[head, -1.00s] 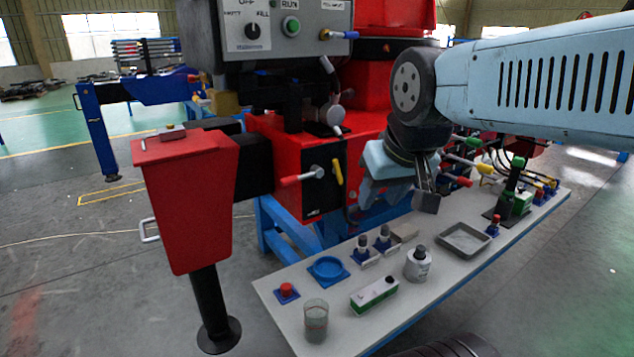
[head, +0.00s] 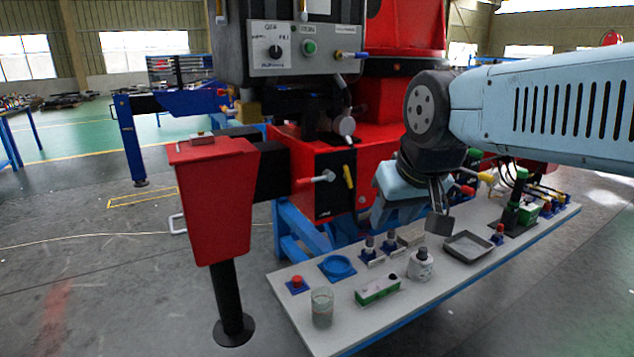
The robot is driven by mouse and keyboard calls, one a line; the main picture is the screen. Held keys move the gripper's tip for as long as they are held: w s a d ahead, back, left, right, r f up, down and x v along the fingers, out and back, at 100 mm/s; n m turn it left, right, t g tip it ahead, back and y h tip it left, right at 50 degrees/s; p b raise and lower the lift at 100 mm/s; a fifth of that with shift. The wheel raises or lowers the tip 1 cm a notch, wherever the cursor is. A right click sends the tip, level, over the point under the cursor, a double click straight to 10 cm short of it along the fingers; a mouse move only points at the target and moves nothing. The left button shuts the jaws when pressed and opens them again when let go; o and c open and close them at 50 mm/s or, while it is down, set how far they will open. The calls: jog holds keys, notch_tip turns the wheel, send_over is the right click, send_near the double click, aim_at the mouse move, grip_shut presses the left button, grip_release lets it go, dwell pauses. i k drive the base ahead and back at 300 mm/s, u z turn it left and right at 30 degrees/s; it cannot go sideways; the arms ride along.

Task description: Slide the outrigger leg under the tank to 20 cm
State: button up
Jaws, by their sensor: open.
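The red outrigger leg housing (head: 213,195) stands at the left, with a black post (head: 229,295) and round foot (head: 233,331) below it on the floor. A black beam (head: 270,172) joins it to the red machine body (head: 305,155). A pale handle (head: 178,224) sticks out from its left side. No scale marks are readable. My gripper (head: 438,218) is open and empty above the bench, well to the right of the leg. One grey finger shows clearly; the other is partly hidden.
The bench (head: 400,325) holds a glass beaker (head: 321,308), a white bottle (head: 420,265), a blue ring dish (head: 337,267) and a grey tray (head: 468,246). A control box (head: 300,47) hangs above. Floor left of the leg is clear.

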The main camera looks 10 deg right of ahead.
aim_at(219, 180)
jog(key=z, duration=0.25)
jog(key=i, duration=0.1)
jog(key=u, duration=2.9)
jog(key=i, duration=0.55)
jog(key=u, duration=1.3)
jog(key=i, duration=0.2)
jog(key=z, duration=3.45)
